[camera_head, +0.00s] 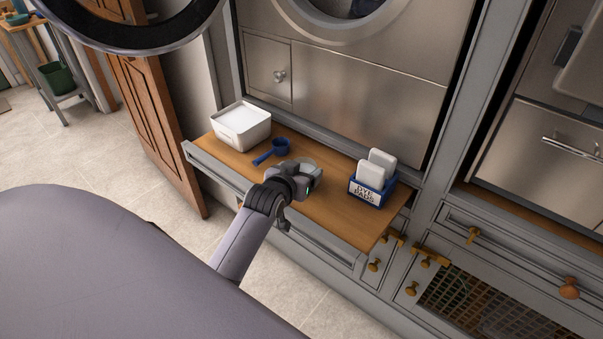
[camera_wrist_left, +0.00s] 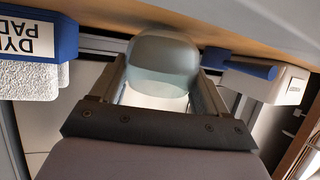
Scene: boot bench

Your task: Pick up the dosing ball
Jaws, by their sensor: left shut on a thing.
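The dosing ball (camera_wrist_left: 162,62) is a rounded, see-through, bluish-grey cup between the two fingers of my left gripper (camera_wrist_left: 160,90) in the left wrist view. The fingers are shut on its sides. In the head view my left gripper (camera_head: 304,177) is over the middle of the wooden pull-out shelf (camera_head: 325,212), and a pale bit of the ball (camera_head: 306,162) shows just past it. Whether the ball touches the shelf or is raised I cannot tell. My right gripper is not in view.
A blue scoop (camera_head: 275,149) and a white tub (camera_head: 241,125) are left of the gripper. A blue box of white dye pads (camera_head: 371,184) stands to its right. The metal machine front (camera_head: 350,87) rises behind the shelf. The shelf's right front is bare.

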